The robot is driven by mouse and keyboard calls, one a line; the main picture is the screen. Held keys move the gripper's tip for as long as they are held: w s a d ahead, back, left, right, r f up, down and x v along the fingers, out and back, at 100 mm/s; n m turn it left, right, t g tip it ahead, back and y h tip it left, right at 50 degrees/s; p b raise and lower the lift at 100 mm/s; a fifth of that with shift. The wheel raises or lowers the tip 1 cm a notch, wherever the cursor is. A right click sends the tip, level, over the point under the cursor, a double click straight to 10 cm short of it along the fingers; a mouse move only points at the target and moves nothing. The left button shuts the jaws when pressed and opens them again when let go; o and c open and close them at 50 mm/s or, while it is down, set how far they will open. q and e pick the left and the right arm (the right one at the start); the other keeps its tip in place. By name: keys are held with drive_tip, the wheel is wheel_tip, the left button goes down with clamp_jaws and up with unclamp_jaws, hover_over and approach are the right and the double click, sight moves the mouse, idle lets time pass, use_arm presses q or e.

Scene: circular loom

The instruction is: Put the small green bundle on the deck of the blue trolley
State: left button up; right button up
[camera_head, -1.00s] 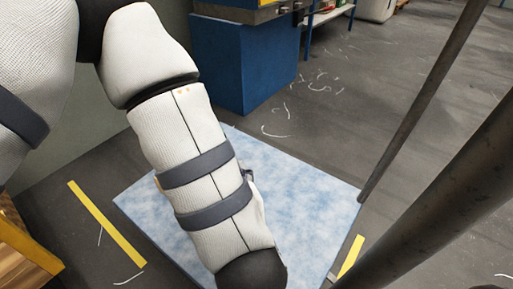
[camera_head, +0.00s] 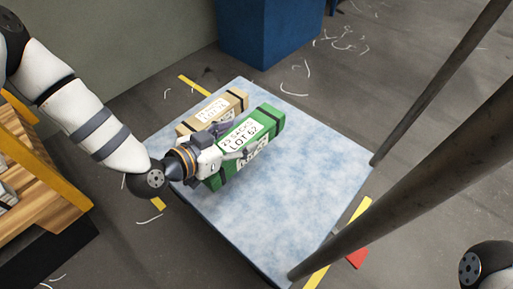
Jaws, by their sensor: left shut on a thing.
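The small green bundle (camera_head: 266,122) has black straps and white labels reading LOT 62. My left gripper (camera_head: 232,150) comes in from the left and is shut on it near its lower left end. The bundle is over the deck of the blue trolley (camera_head: 292,200), a flat pale blue mottled surface. I cannot tell whether its underside touches the deck. The gripper hides part of the bundle's near side. My right gripper is not in view; only a dark joint of my right arm shows at the lower right.
A brown bundle (camera_head: 236,100) with a dark strap lies on the deck just behind and left of the green one. The deck's front and right parts are bare. Dark trolley posts (camera_head: 440,85) rise at the right. A blue cabinet (camera_head: 265,30) stands behind; a wooden pallet (camera_head: 45,185) is at left.

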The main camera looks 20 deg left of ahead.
use_arm(q)
drive_tip(key=shift+o, duration=0.2)
drive_tip(key=w+f+b, duration=0.1)
drive_tip(key=w+f, duration=0.1)
drive_tip(key=w+d+f+b, duration=0.1)
drive_tip(key=w+f, duration=0.1)
drive_tip(key=w+d+f+b, duration=0.1)
drive_tip(key=w+f, duration=0.1)
drive_tip(key=shift+w+d+f+b, duration=0.2)
drive_tip(key=shift+w+f+b, duration=0.1)
drive_tip(key=shift+b, duration=0.1)
drive_tip(key=f, duration=0.1)
drive_tip(key=f+b, duration=0.2)
drive_tip(key=shift+w+f, duration=0.3)
drive_tip(key=shift+f, duration=0.1)
drive_tip(key=shift+d+r, duration=0.1)
drive_tip(key=shift+r, duration=0.1)
drive_tip(key=o, duration=1.6)
drive_tip(key=shift+f, duration=0.1)
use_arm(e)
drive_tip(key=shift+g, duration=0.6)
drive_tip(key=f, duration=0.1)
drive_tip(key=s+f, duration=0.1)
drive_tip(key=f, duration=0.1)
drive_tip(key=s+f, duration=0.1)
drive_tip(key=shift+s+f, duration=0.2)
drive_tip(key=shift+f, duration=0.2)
